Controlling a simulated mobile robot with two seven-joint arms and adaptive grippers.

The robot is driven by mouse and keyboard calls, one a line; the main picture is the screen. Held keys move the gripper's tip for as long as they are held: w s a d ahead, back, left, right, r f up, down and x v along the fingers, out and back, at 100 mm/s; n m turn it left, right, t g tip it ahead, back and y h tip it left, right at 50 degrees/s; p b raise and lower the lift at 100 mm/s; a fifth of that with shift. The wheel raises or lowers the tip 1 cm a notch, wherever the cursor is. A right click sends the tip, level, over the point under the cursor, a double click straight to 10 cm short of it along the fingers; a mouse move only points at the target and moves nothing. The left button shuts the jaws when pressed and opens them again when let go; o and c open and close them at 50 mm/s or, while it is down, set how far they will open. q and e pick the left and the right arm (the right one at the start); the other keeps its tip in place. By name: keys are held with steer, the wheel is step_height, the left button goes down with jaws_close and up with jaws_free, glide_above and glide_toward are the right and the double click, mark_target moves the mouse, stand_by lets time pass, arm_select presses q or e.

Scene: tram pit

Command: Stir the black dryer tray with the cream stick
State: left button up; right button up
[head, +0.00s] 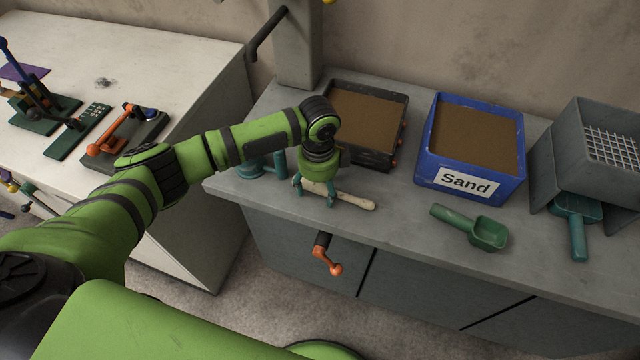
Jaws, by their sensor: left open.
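The black dryer tray (365,118), filled with brown sand, stands on the grey counter near the wall. The cream stick (355,201) lies on the counter in front of the tray, near the front edge. My left gripper (315,202) points down over the left part of the stick with its teal fingers open. One finger hides part of the stick; I cannot tell whether the fingers touch it. My right gripper is not in view.
A blue bin labelled Sand (425,160) stands right of the tray. A green scoop (487,233) lies before it. A grey box with a mesh (590,135) and another scoop (577,225) are at far right. An orange-handled crank (328,258) sticks out below the counter edge.

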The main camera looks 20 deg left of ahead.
mark_target(319, 187)
arm_select(q)
steer(key=shift+c, duration=0.8)
steer(key=c, duration=1.1)
steer(key=shift+r+b, duration=0.35)
steer(key=shift+r, duration=0.35)
step_height(319, 187, up, 3)
steer(key=shift+w+f+b, duration=0.1)
steer(key=shift+b, duration=0.45)
steer(key=shift+w+d+r+b, duration=0.75)
steer(key=shift+d+r, duration=0.4)
steer(key=shift+d, duration=0.6)
steer(key=shift+w+d+r+b, duration=0.6)
steer(key=shift+w+d+r, duration=0.4)
steer(key=shift+d, duration=0.8)
steer(key=shift+w+d+r+b, duration=0.65)
steer(key=shift+d+r, duration=0.65)
steer(key=shift+d, duration=0.45)
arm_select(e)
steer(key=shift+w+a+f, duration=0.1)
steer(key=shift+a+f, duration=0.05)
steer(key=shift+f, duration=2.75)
